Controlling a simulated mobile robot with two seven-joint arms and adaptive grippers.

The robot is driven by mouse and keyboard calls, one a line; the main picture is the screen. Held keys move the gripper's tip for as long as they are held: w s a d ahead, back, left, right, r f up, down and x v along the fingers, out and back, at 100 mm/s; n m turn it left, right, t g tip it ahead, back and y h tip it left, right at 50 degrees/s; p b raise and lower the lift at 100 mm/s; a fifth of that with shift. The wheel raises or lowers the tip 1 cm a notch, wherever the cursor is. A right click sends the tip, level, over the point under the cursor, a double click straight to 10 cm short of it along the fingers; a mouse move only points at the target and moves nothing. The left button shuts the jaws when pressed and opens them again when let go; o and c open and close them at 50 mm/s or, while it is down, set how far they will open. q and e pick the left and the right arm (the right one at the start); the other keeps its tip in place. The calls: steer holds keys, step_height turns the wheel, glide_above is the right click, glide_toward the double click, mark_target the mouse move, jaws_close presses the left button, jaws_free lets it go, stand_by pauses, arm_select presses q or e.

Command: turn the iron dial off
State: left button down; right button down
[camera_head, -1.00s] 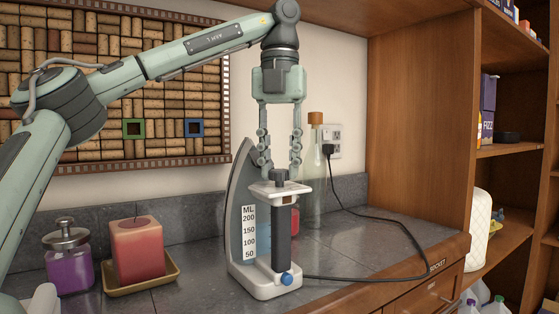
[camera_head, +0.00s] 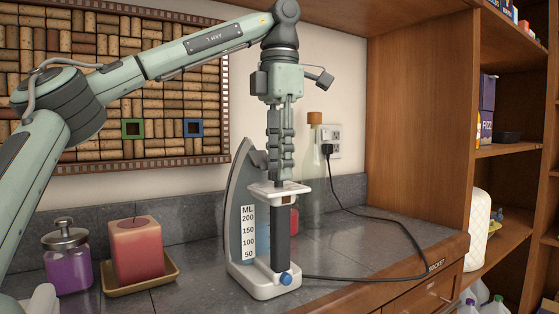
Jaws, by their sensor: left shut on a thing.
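The iron (camera_head: 240,205) stands upright on its white heel on the grey tiled counter, soleplate to the left. Its handle is dark, and a blue button (camera_head: 286,279) shows low on it. A white ML scale strip (camera_head: 248,232) runs along its body. My left gripper (camera_head: 279,178) points straight down over the white top of the iron, its fingers seen edge-on. It is shut on the dark iron dial, which the fingers mostly hide. My right gripper is out of view.
A cord (camera_head: 400,232) runs from the iron across the counter to a wall outlet (camera_head: 333,138). A corked glass bottle (camera_head: 313,190) stands close behind the iron. A red candle (camera_head: 136,250) and a purple jar (camera_head: 68,268) stand left. Wooden shelves (camera_head: 515,150) are at right.

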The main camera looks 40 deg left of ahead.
arm_select(q)
steer(key=m, duration=1.3)
steer(key=shift+s+m, duration=0.1)
steer(key=shift+m, duration=0.2)
stand_by(0.4)
steer(key=c, duration=1.2)
jaws_free()
steer(key=shift+r, duration=3.85)
steer(key=shift+f, duration=0.15)
